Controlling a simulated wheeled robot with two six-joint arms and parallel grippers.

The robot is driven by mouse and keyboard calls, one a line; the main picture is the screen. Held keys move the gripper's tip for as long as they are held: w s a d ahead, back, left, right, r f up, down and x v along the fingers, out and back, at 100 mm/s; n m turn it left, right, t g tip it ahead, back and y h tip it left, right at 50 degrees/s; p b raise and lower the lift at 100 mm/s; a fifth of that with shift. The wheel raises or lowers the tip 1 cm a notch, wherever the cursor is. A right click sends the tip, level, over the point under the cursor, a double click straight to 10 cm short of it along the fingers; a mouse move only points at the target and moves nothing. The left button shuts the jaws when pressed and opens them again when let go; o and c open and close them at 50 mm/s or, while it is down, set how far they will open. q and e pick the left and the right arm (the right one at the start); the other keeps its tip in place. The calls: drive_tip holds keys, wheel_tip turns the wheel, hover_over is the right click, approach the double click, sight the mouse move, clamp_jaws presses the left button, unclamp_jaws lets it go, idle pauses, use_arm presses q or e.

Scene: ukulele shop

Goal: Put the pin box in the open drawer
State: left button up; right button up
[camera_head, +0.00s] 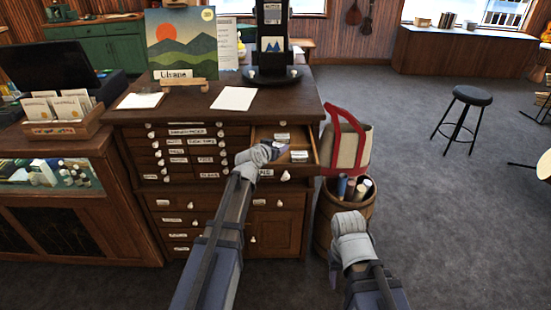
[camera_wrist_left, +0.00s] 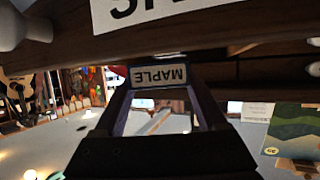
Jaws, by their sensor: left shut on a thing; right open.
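The open drawer (camera_head: 314,165) juts from the upper right of the dark wooden cabinet. Small light-topped packets or boxes (camera_head: 299,155) lie inside it. My left gripper (camera_head: 277,150) is over the drawer's front left part. In the left wrist view, my left gripper (camera_wrist_left: 158,92) is shut on a small box with a MAPLE label (camera_wrist_left: 158,74), which I take for the pin box. The head view mostly hides this box behind the gripper. I cannot tell whether it touches the drawer. My right gripper (camera_head: 349,222) is open and empty near the barrel; its fingertips are hardly visible.
A barrel with rolled tubes (camera_head: 357,190) and a bag with red handles (camera_head: 346,140) stand right of the drawer. The cabinet top (camera_head: 200,108) holds a picture, papers and a black stand. In the left wrist view, a labelled wooden front (camera_wrist_left: 225,22) is close by.

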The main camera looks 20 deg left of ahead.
use_arm(q)
drive_tip(key=shift+f+b, duration=1.7)
drive_tip(key=shift+f, duration=0.1)
drive_tip(key=shift+f, duration=0.25)
drive_tip(key=shift+s+d+f+b, duration=0.1)
drive_tip(key=shift+s+f+b, duration=0.2)
drive_tip(key=shift+b, duration=0.4)
drive_tip(key=o, duration=1)
drive_tip(key=shift+s, duration=0.1)
drive_tip(key=shift+o, duration=0.2)
drive_tip(key=shift+r, duration=0.2)
